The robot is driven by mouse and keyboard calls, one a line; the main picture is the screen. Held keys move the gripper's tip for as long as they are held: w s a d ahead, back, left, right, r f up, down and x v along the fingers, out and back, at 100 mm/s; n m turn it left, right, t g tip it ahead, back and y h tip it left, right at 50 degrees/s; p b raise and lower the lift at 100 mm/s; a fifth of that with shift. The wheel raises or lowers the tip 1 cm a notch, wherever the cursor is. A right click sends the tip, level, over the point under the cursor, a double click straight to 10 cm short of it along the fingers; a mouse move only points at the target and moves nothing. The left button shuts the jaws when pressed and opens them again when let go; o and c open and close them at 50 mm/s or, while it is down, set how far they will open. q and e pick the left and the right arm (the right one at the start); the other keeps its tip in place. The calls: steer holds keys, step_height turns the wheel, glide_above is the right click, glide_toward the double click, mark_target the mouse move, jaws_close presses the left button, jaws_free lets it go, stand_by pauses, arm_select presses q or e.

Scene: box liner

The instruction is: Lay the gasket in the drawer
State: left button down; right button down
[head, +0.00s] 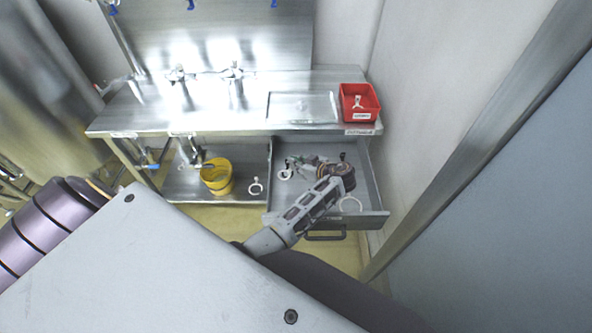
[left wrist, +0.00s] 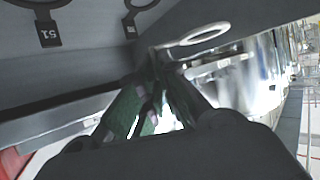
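The drawer (head: 372,190) is pulled out below the right end of the steel bench. My left gripper (head: 295,163) is inside it, pointing left. In the left wrist view the fingers with green pads (left wrist: 155,75) come together at their tips. A white gasket (head: 284,174) is at these tips, near the drawer's left side. Its ring also shows just beyond the tips in the left wrist view (left wrist: 205,33); the fingers appear shut on its tab, though the contact is dark. My right gripper is not in view.
A red bin (head: 360,103) with a white part stands on the bench (head: 225,118). A yellow bucket (head: 217,178) and a white ring (head: 256,187) are on the lower shelf. A wall closes off the right.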

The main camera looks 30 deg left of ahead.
arm_select(q)
steer(key=shift+f, duration=1.95)
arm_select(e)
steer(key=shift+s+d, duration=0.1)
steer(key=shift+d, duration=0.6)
arm_select(q)
steer(key=shift+f+b, duration=0.35)
steer(key=shift+f, duration=0.05)
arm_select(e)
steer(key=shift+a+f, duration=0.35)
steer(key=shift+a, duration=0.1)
arm_select(q)
steer(key=shift+f, duration=0.1)
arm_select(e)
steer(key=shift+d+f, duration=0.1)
